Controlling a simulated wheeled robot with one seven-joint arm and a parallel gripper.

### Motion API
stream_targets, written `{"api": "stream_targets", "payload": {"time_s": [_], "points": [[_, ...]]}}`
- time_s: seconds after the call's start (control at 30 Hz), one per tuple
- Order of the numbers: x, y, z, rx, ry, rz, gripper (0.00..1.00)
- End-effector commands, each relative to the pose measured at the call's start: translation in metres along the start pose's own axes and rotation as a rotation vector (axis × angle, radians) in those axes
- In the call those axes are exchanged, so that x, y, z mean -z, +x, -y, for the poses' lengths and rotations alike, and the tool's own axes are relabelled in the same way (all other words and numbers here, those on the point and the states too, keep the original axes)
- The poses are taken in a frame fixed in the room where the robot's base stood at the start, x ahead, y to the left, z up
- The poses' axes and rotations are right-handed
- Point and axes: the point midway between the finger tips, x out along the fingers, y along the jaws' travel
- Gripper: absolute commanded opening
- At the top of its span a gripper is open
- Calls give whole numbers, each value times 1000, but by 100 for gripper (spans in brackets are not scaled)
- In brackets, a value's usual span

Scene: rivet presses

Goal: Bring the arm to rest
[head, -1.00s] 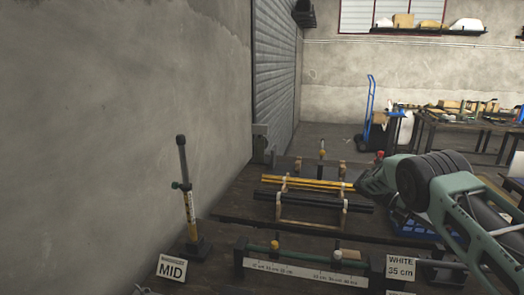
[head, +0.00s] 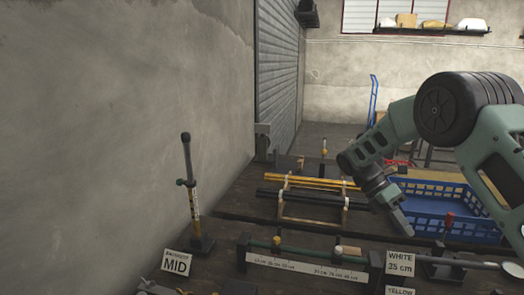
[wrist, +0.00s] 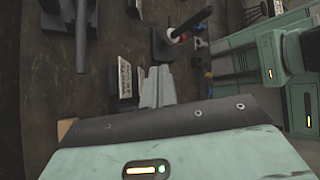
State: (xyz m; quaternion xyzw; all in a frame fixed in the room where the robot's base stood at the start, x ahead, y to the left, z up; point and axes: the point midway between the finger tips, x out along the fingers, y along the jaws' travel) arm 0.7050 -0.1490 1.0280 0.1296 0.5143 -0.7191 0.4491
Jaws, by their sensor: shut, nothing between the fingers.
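My arm reaches in from the right of the head view, bent at a large dark joint. My gripper (head: 401,222) hangs at its end, pointing down and slightly right, above the bench between the rod rack and the blue crate. In the wrist view my gripper (wrist: 157,85) shows its two grey fingers together, with nothing held. The fingers appear apart from the things below them.
A rack of yellow and black rods (head: 305,181) stands left of my gripper. A blue crate (head: 440,225) is to the right. A ruled fixture (head: 308,268) and signs reading MID (head: 176,263) and WHITE 35 cm (head: 400,262) are at the front. An upright post (head: 190,185) stands left.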

Motion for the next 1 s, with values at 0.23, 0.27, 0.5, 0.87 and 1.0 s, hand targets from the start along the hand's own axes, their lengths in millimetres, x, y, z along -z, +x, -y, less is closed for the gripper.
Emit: {"api": "stream_targets", "payload": {"time_s": [0.23, 0.27, 0.5, 0.87, 1.0], "points": [[100, -39, 88, -251, 251, -238, 0], [112, -41, 100, -272, 285, -270, 0], [194, -31, 204, -371, 570, -548, 0], [241, 26, 291, -375, 905, -839, 0], [243, 32, 296, -371, 936, -864, 0]]}}
